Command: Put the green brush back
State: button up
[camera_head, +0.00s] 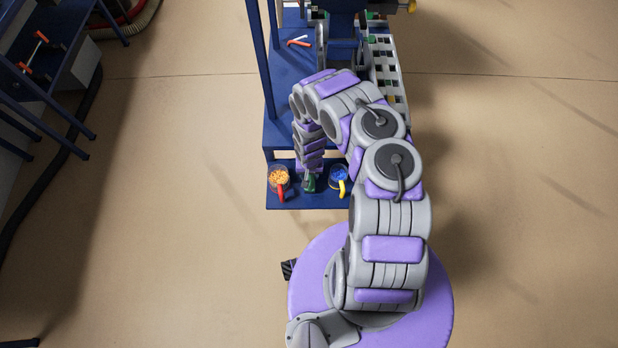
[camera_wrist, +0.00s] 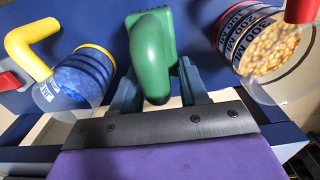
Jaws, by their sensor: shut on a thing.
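The green brush (camera_wrist: 153,55) is upright in the middle of the wrist view, between the two fingers of my gripper (camera_wrist: 158,88). The gripper is shut on it. In the head view the brush shows only as a small green patch (camera_head: 309,183) below my gripper (camera_head: 309,176), at the front of the blue stand's low shelf (camera_head: 310,201). The fingers hide part of the brush, and I cannot tell whether its lower end touches the shelf.
A clear beaker of orange pellets (camera_head: 278,178) with a red handle stands left of the brush. A beaker of blue pellets (camera_head: 339,177) with a yellow handle stands right of it. Both are close to my gripper. Blue uprights rise behind. The floor (camera_head: 180,200) to the left is clear.

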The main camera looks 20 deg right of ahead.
jog(key=shift+w, duration=0.25)
notch_tip(320, 180, down, 4)
jog(key=b, duration=0.3)
jog(key=shift+r, duration=0.25)
jog(key=o, duration=1.1)
jog(key=shift+o, duration=0.2)
notch_tip(320, 180, up, 12)
jog(key=p, duration=1)
